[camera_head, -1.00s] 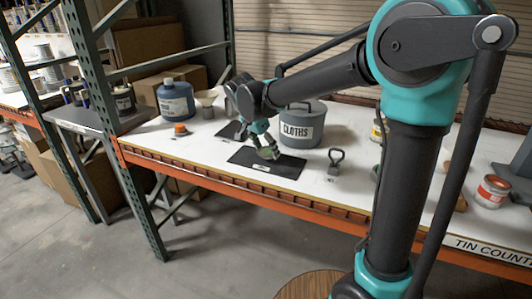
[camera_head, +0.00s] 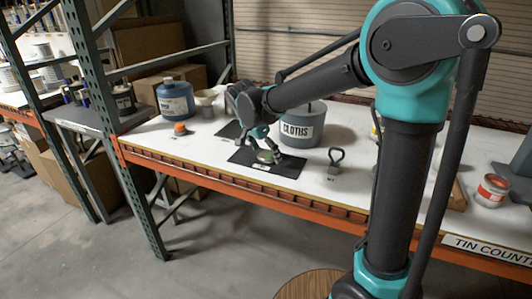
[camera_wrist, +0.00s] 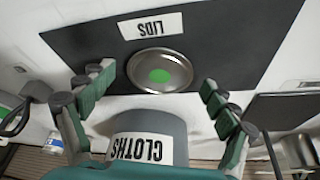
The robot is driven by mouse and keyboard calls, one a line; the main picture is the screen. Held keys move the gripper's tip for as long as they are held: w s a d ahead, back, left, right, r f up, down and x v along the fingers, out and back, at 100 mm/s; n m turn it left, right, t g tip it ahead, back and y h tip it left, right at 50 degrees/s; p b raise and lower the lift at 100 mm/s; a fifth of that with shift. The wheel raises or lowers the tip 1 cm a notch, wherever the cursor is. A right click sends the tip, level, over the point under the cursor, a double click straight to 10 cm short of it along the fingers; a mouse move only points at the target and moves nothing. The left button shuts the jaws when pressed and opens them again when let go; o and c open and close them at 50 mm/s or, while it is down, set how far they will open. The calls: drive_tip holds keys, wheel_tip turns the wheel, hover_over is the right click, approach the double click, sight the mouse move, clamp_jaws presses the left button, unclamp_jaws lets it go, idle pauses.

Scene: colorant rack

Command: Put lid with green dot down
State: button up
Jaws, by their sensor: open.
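The lid with the green dot (camera_wrist: 160,74) is a round silver disc lying flat on the black mat (camera_wrist: 85,42) marked LIDS in the wrist view. In the head view the lid (camera_head: 266,157) is partly hidden by my fingers on the mat (camera_head: 287,168). My gripper (camera_wrist: 157,92) is open, with one finger on each side of the lid and clear gaps between. In the head view my gripper (camera_head: 266,152) is low over the mat.
The grey CLOTHS pot (camera_head: 318,130) stands just behind the mat. A dark handled tool (camera_head: 336,162) is to its right. An orange-topped item (camera_head: 180,128) and a blue-grey jug (camera_head: 175,98) are at left. A red-banded tin (camera_head: 492,190) is far right.

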drive_tip(key=v, duration=1.2)
drive_tip(key=shift+r, duration=0.15)
